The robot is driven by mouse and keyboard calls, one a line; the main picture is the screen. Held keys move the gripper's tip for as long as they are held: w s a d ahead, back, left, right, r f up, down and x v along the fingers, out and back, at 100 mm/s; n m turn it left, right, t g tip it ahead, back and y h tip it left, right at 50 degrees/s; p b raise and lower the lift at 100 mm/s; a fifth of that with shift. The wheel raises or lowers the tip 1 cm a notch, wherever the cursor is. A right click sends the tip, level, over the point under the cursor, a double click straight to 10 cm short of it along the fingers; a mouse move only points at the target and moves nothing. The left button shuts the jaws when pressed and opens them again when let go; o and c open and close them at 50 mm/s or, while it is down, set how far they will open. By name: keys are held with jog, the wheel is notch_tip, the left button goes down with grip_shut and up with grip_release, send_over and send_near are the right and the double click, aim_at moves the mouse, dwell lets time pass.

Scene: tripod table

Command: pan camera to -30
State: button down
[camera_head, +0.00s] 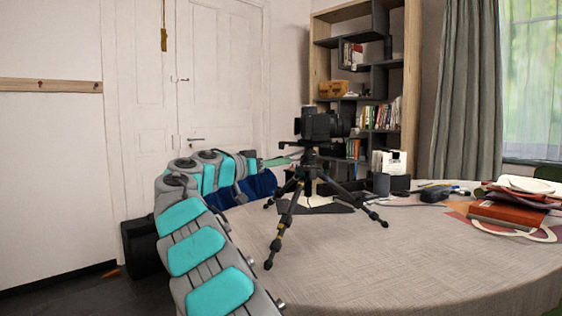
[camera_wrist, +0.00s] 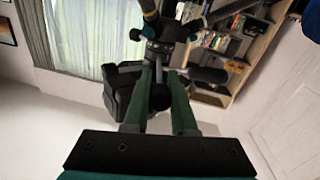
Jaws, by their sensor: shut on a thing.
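The black camera (camera_head: 318,124) sits on top of the black tripod (camera_head: 308,165) with its lens to the right. The tripod stands upright on the round table (camera_head: 400,250), legs spread. My gripper (camera_head: 284,160) reaches the tripod head from the left, just below the camera. In the wrist view, which is upside down, my green fingers (camera_wrist: 160,88) are shut on a black rounded handle (camera_wrist: 159,97) at the tripod head (camera_wrist: 158,48). The camera body (camera_wrist: 120,92) shows beside the fingers. Most of the handle is hidden by the fingers.
A black mouse (camera_head: 431,195) and a white box (camera_head: 389,163) in a dark holder stand behind the tripod. A shelf (camera_head: 411,85) is at the back. The table's front is clear.

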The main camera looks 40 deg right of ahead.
jog(key=shift+w+r+g+p, duration=0.15)
jog(key=shift+w+g+p, duration=0.15)
jog(key=shift+p, duration=0.1)
jog(key=shift+m+g, duration=0.3)
jog(key=shift+m, duration=0.1)
jog(key=shift+a+f, duration=0.1)
jog(key=shift+f, duration=0.1)
jog(key=c, duration=0.7)
grip_release()
jog(key=shift+a, duration=0.1)
jog(key=a, duration=0.7)
jog(key=shift+w+a, duration=0.15)
jog(key=shift+a, duration=0.15)
